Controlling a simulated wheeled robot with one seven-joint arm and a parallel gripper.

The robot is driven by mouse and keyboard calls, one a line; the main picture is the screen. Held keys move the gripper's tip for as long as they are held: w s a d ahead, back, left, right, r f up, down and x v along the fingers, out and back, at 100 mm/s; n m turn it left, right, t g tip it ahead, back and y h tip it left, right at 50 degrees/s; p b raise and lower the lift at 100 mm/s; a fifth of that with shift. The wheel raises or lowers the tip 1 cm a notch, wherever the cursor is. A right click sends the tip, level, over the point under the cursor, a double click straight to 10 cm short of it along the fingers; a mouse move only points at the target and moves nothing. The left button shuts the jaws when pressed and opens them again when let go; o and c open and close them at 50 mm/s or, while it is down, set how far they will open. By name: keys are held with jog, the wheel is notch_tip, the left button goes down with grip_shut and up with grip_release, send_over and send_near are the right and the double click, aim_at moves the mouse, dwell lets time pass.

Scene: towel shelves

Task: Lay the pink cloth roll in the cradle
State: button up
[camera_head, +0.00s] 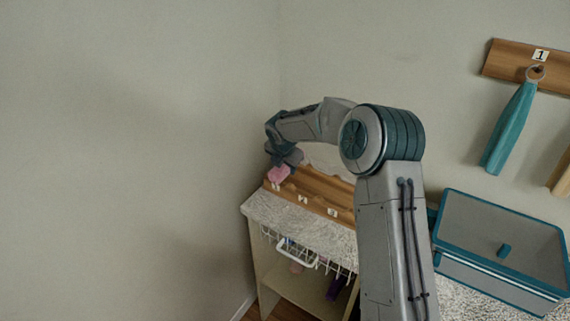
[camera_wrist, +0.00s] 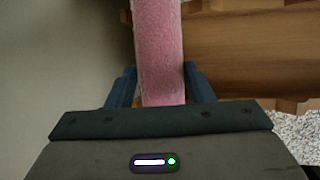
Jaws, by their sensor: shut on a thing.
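The pink cloth roll (camera_head: 278,174) is held in my gripper (camera_head: 279,165) at the left end of the shelf unit, near the wall corner. In the wrist view the pink roll (camera_wrist: 161,50) runs lengthwise away from me between the two blue fingers of my gripper (camera_wrist: 161,88), which are shut on it. White pegs (camera_head: 302,198) stand along a wooden board (camera_head: 315,195) at the back of the speckled top, just right of and below the roll. I cannot tell for sure which part is the cradle, or whether the roll touches the board.
The speckled countertop (camera_head: 285,218) has free room in front of the board. A white wire basket (camera_head: 296,254) hangs below it. A teal-edged box (camera_head: 500,240) stands at the right. A teal cloth (camera_head: 510,130) hangs from a wall rack (camera_head: 507,65). Walls close off the left.

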jog(key=shift+f, duration=0.5)
jog(key=o, duration=1)
